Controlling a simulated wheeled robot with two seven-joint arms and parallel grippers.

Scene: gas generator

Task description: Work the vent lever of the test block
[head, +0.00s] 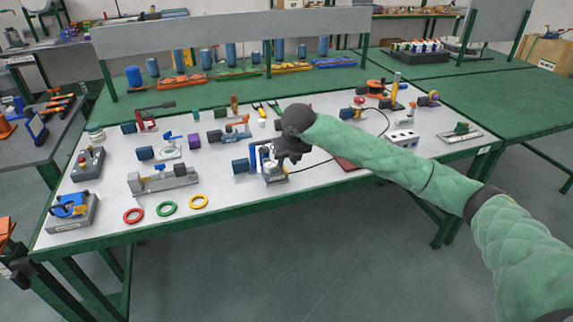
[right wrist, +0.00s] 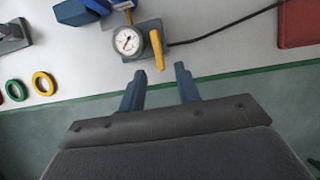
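The test block (right wrist: 149,29) is a grey block with a round white pressure gauge (right wrist: 127,42) on it. A yellow lever (right wrist: 157,49) sits beside the gauge and points toward my right gripper (right wrist: 159,69). The two blue fingers are apart with nothing between them. The lever's tip lies just ahead of the gap between the fingertips, and I see no clear contact. In the head view the test block (head: 275,175) is at the table's front edge, partly hidden by my right gripper above it. My left gripper is not in view.
A black cable (right wrist: 225,30) runs from the block to the right, near a dark red pad (right wrist: 299,23). Blue parts (right wrist: 80,10) stand close left of the block. Red, green and yellow rings (head: 198,201) lie at the front left of the white table top (head: 225,190).

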